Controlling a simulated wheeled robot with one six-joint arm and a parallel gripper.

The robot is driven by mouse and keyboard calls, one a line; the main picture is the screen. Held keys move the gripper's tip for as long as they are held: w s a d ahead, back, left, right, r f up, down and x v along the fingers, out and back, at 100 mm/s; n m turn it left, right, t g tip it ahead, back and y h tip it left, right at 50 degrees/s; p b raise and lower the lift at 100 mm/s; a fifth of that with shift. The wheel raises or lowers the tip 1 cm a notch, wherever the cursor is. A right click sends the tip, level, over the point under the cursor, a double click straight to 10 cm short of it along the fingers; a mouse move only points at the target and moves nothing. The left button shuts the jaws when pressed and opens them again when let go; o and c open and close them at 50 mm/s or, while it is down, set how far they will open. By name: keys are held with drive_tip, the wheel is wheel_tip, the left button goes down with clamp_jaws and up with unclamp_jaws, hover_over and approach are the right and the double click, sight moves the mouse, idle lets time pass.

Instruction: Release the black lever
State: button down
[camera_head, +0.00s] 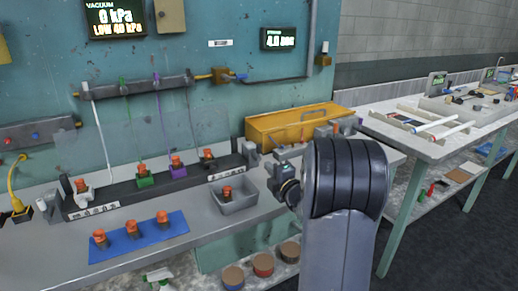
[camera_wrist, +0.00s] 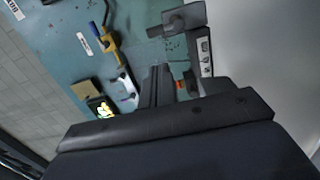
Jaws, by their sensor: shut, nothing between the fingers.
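A dark grey-black lever-like piece (camera_wrist: 182,20) shows at the top of the wrist view, beside the end of a labelled strip. I take it for the black lever. In the head view a grey clamp-like block (camera_head: 251,155) stands at the right end of the black rack (camera_head: 130,190); I cannot tell its lever apart there. My gripper (camera_wrist: 156,72) is shut and empty in the wrist view, with its fingertips a little below and left of the lever piece, apart from it in the picture. In the head view my fingers cannot be made out clearly beside my arm.
Orange-capped pieces stand along the rack and on a blue mat (camera_head: 175,224). A grey bin (camera_head: 246,200) holds another. The wall carries a manifold (camera_head: 125,88) and a vacuum display (camera_head: 115,18). A side bench stands at right.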

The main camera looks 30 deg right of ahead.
idle(0.3)
drive_tip(key=w+p, duration=0.1)
drive_tip(key=w, duration=0.9)
drive_tip(key=shift+p, duration=0.3)
